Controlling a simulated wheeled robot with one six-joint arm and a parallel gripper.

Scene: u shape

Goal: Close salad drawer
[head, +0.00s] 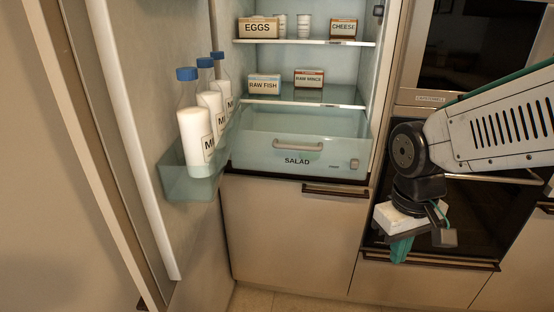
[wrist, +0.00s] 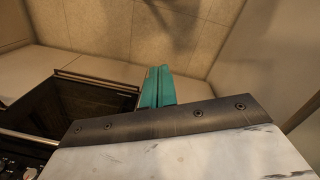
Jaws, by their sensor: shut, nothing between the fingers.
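The salad drawer (head: 298,158) is a pale, glassy bin at the bottom of the open fridge, with a grey handle and the word SALAD on its front. It appears pulled out somewhat, with its open top showing behind the front panel. My gripper (head: 401,249) hangs to the right of the fridge, in front of the oven, and points down. Its teal fingers are shut and empty, apart from the drawer. They also show shut in the wrist view (wrist: 157,88), where the drawer is not seen.
The fridge door (head: 130,130) stands open at the left. Its shelf (head: 190,184) holds several milk bottles (head: 200,130) close to the drawer's left side. Shelves above hold eggs (head: 258,27), cheese (head: 343,28), raw fish (head: 264,84) and raw mince (head: 309,78). The oven (head: 470,210) is behind my arm.

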